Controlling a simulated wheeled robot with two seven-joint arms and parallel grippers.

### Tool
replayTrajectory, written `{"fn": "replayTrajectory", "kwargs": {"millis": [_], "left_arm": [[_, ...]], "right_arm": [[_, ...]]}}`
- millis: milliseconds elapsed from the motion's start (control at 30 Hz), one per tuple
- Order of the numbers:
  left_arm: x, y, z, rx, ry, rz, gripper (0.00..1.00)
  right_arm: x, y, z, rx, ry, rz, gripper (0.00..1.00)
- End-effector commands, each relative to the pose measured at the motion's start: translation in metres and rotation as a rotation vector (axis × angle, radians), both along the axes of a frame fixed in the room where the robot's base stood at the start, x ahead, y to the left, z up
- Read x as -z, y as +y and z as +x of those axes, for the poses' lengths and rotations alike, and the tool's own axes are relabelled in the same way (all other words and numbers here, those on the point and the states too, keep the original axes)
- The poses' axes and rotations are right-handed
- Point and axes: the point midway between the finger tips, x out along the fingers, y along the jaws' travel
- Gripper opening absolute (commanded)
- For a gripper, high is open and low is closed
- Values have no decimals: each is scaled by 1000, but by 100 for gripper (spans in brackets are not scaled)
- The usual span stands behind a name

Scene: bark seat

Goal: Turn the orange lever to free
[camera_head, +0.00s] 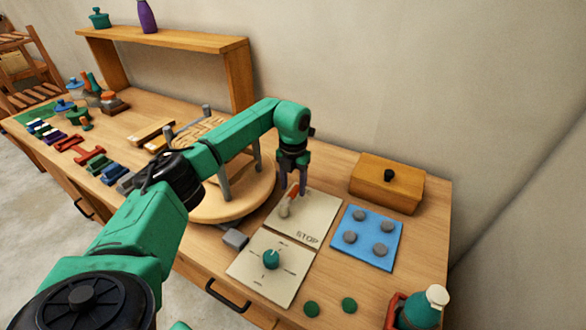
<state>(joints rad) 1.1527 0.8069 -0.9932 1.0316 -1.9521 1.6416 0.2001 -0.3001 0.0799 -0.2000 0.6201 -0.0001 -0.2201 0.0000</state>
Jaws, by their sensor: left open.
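The orange lever (291,200) stands on a pale square plate (318,216) near the middle of the table. The word STOP is printed at the plate's lower right corner. Any other word on the plate is hidden or too small to read. My left gripper (293,188) points down from above, open, with its fingers at the upper part of the lever. Whether the fingers touch it I cannot tell. My right gripper is not in view.
A second pale plate with a teal knob (271,259) lies in front. A blue board with grey knobs (387,238) and a wooden box (386,184) are to the right. A round wooden board (240,204) is left, partly behind my arm. A green-topped bottle (422,308) stands front right.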

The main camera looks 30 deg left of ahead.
Motion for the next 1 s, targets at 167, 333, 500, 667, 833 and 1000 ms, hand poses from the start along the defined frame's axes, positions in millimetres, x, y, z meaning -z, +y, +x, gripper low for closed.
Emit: {"fn": "replayTrajectory", "kwargs": {"millis": [167, 333, 500, 667, 833, 1000], "left_arm": [[-42, 1, 1, -1, -7, 0, 56], [-94, 0, 1, -1, -7, -1, 56], [-126, 1, 0, -2, -4, -1, 56], [-133, 1, -1, -2, -1, 0, 56], [-133, 1, 0, -2, -2, 0, 56], [-133, 1, 0, -2, -2, 0, 56]], "right_arm": [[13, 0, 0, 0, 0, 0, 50], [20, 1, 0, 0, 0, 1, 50], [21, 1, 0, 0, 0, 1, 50], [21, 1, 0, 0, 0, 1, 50], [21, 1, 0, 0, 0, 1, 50], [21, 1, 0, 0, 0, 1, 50]]}}
